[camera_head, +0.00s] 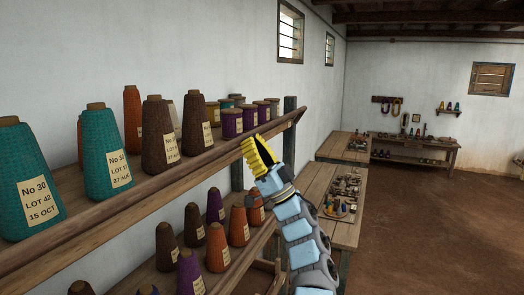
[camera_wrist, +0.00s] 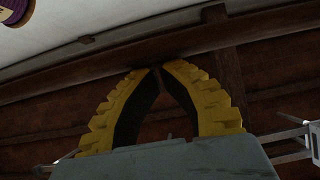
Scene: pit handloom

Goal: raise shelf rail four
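A long brown wooden rail (camera_head: 150,190) runs along the front edge of the upper shelf, from the lower left to its right end near a dark post. I cannot tell which number this rail bears. My gripper (camera_head: 258,155), with yellow ridged fingers, is in front of and just below the rail towards its right end. In the wrist view a dark brown wooden bar (camera_wrist: 95,62) crosses above the fingers. The fingertips of my gripper (camera_wrist: 157,68) come together at its lower edge, with nothing visible held between them. Whether they touch the bar is unclear.
Yarn cones, including a teal one (camera_head: 104,150), and purple spools (camera_head: 232,123) stand on the upper shelf behind the rail. More cones, one orange (camera_head: 217,248), stand on the lower shelf. A wooden table (camera_head: 345,228) with small items stands right. Brown floor (camera_head: 430,220) lies open beyond.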

